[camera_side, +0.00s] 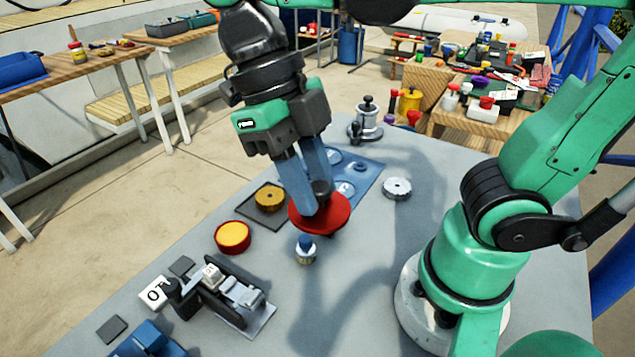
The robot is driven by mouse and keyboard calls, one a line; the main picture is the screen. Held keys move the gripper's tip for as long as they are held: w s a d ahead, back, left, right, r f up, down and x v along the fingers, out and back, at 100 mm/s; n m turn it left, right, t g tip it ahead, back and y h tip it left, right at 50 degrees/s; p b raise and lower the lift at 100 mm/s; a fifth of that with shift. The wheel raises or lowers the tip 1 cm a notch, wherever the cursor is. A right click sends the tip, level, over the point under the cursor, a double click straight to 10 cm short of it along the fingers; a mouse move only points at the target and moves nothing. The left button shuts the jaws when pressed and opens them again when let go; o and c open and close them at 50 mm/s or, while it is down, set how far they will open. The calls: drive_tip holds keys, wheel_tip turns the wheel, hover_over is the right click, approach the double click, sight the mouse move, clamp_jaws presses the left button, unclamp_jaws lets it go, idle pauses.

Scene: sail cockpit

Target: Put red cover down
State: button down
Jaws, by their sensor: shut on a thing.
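The red cover (335,214) is a round red disc with a dark knob (321,188) on top. My gripper (319,192) points down with its blue fingers shut on the cover's knob. The cover appears held above the grey table, roughly level. It hides part of the table and the blue plate behind it. A round red-rimmed container with a yellow-orange inside (232,236) stands to the left of the cover. A small bottle with a blue top (305,249) stands just in front of and below the cover.
A brass disc (269,197) lies on a dark square mat behind the red container. A blue plate with round recesses (366,178) is behind the cover. A silver knurled disc (397,188) lies to its right. A black clamp-like device (228,295) stands front left. The table's centre front is clear.

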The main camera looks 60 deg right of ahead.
sight(322, 313)
wheel_tip(322, 313, down, 19)
drive_tip(key=shift+f, duration=0.15)
idle(0.6)
drive_tip(key=c, duration=0.6)
unclamp_jaws()
drive_tip(key=shift+c, duration=0.2)
drive_tip(key=v, duration=1.2)
drive_tip(key=w+d+m+t, duration=0.1)
drive_tip(key=d+m+t, duration=0.2)
drive_tip(key=m, duration=0.9)
drive_tip(key=w+d+r+m+t, duration=0.1)
drive_tip(key=w+d+m+t, duration=0.1)
drive_tip(key=m, duration=1)
drive_tip(key=w+d+m+t, duration=0.2)
drive_tip(key=d+m+t, duration=0.2)
drive_tip(key=m, duration=0.8)
drive_tip(key=t, duration=0.2)
drive_tip(key=shift+w+d+r+t, duration=0.15)
drive_tip(key=shift+d+r+t, duration=0.15)
drive_tip(key=shift+r, duration=0.1)
